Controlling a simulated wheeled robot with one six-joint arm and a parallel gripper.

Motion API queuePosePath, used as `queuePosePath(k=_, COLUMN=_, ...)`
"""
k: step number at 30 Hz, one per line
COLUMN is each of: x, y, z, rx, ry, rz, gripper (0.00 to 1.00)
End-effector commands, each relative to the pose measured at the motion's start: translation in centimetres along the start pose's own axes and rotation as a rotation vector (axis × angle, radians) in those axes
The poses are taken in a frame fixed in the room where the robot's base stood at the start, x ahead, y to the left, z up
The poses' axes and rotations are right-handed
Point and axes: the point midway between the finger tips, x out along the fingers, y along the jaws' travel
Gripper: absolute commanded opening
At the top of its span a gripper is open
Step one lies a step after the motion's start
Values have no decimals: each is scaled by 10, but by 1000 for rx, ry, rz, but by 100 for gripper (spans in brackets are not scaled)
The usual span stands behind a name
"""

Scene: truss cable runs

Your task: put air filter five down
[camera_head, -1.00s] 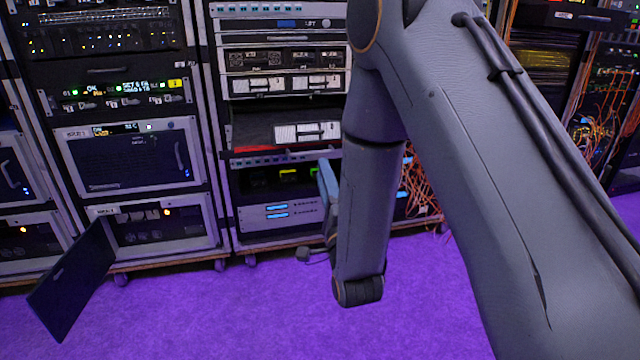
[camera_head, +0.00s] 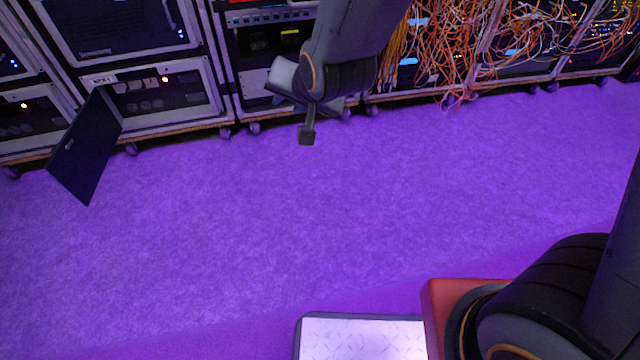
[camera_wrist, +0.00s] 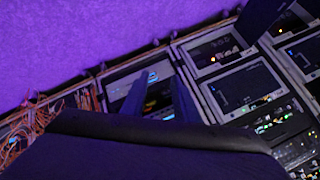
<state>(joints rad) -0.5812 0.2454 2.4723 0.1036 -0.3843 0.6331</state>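I cannot pick out a thing marked as air filter five. A flat white panel with a faint pattern and a dark rim (camera_head: 360,338) shows at the bottom edge of the head view, partly cut off; I cannot tell whether it is a filter or a tray. My gripper (camera_wrist: 161,82) points at the racks in the wrist view, its two dark fingers apart with rack fronts visible between them. Nothing shows held there. In the head view its end hangs before the lower middle rack, and its fingers are not clear.
A dark panel (camera_head: 87,150) stands open and tilted from the lower left rack (camera_head: 165,92). Orange cables (camera_head: 440,45) hang in tangles before the racks at the right. A red block (camera_head: 445,300) lies beside the white panel. The purple floor (camera_head: 250,220) between is clear.

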Motion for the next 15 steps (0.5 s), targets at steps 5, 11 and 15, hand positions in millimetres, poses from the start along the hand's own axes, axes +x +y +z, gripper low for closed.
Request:
queuePosePath(k=5, x=-54, y=14, z=63, rx=-270, ry=-275, rz=108, gripper=28)
queuePosePath(k=11, x=-125, y=39, z=120, rx=-538, ry=-573, rz=166, gripper=28)
queuePosePath(k=15, x=-160, y=52, z=141, rx=-648, ry=-708, rz=177, gripper=28)
